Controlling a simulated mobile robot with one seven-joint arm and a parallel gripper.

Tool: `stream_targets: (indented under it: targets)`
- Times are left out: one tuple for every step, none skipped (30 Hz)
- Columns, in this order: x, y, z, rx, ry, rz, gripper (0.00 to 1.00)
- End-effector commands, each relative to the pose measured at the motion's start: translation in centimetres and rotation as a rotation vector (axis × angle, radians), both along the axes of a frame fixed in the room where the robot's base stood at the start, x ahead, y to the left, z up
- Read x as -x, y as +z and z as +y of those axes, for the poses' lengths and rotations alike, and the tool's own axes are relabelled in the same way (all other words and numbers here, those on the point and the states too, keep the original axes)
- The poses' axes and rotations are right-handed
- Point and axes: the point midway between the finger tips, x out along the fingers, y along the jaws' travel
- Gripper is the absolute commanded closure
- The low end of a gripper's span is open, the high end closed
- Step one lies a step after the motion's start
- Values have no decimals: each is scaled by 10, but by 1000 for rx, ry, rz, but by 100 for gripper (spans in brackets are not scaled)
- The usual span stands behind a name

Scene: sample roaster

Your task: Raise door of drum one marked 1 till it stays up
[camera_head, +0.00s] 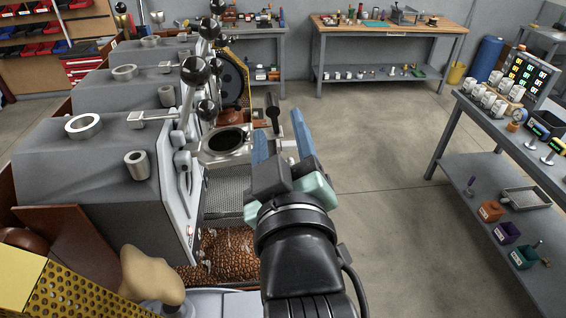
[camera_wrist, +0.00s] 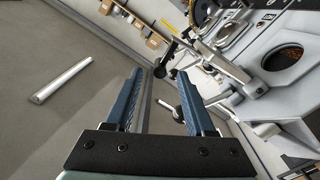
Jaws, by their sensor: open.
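The nearest roaster (camera_head: 95,165) stands at the left in the head view. On its front is a pale ring-shaped fitting (camera_head: 227,143) with a dark opening; I cannot read a mark 1 or tell clearly how its door stands. A dark upright handle (camera_head: 272,113) stands just beyond my gripper (camera_head: 284,142). My gripper has its blue fingers apart, to the right of the roaster front. In the wrist view, my gripper (camera_wrist: 163,80) has nothing clearly between the fingers. A round opening (camera_wrist: 287,57) in a pale front shows at upper right, beside metal levers (camera_wrist: 228,68).
More roasters (camera_head: 130,80) stand in a row behind. Brown beans (camera_head: 228,253) lie below the nearest front. A workbench (camera_head: 390,30) stands at the back, and a grey table (camera_head: 500,130) at the right. The floor (camera_head: 385,140) between is clear.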

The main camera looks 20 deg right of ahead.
Motion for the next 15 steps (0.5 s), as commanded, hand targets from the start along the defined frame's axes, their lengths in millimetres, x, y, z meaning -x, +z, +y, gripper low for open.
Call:
stream_targets:
  targets:
    - [12,-2,3,0,1,-1,45]
    - [18,-2,5,0,0,0,45]
    - [17,5,4,-3,-1,6,45]
    - [16,6,4,-3,0,7,45]
    - [17,6,5,-3,0,7,45]
    - [17,6,5,-4,0,7,45]
    - [18,6,5,-4,0,7,45]
    - [19,6,5,-4,1,8,45]
    - [20,6,6,-4,1,7,45]
    - [21,6,6,-4,1,6,45]
    - [22,6,6,-4,1,7,45]
    - [24,6,7,-4,0,6,45]
    - [25,6,7,-4,1,6,45]
    - [26,5,7,-4,0,6,45]
    - [28,5,8,-4,1,6,45]
